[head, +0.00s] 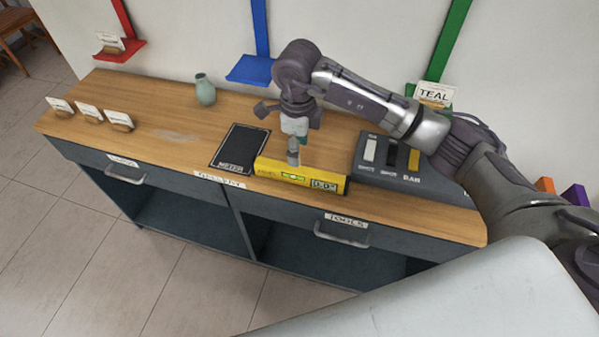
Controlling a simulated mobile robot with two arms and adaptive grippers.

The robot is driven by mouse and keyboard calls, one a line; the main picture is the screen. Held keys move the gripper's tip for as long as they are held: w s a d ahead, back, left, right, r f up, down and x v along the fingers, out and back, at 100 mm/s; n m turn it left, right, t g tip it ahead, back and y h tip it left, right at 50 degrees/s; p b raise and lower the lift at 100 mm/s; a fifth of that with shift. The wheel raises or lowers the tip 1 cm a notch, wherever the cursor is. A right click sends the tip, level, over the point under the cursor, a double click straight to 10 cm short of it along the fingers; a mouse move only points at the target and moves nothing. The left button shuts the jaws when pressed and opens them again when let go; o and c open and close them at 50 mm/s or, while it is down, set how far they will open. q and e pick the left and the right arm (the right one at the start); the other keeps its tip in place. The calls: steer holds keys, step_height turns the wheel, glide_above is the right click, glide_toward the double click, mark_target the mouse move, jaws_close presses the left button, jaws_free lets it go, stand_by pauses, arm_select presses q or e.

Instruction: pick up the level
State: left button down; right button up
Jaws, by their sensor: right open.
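The level (301,176) is a yellow bar with a green vial and a small dark display at its right end. It lies on the wooden counter near the front edge, in the middle of the head view. My right gripper (293,158) points down at the level's back side, close above or behind it. Its jaws are open, seen nearly edge-on. I cannot tell whether the fingers touch the level or straddle it. My left gripper is not in view.
A black mat marked METER (240,147) lies left of the level. A dark box with switches (401,160) stands just right of it. A green vase (205,90) and several small cards are farther left. The counter (150,125) is clear between them.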

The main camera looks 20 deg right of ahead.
mark_target(300, 170)
step_height(300, 170, down, 3)
steer(key=f, duration=0.1)
steer(key=f+p, duration=0.1)
steer(key=f, duration=0.1)
steer(key=s+f+p, duration=0.1)
steer(key=f, duration=0.1)
steer(key=shift+w+f, duration=0.15)
steer(key=shift+f, duration=0.05)
jaws_close()
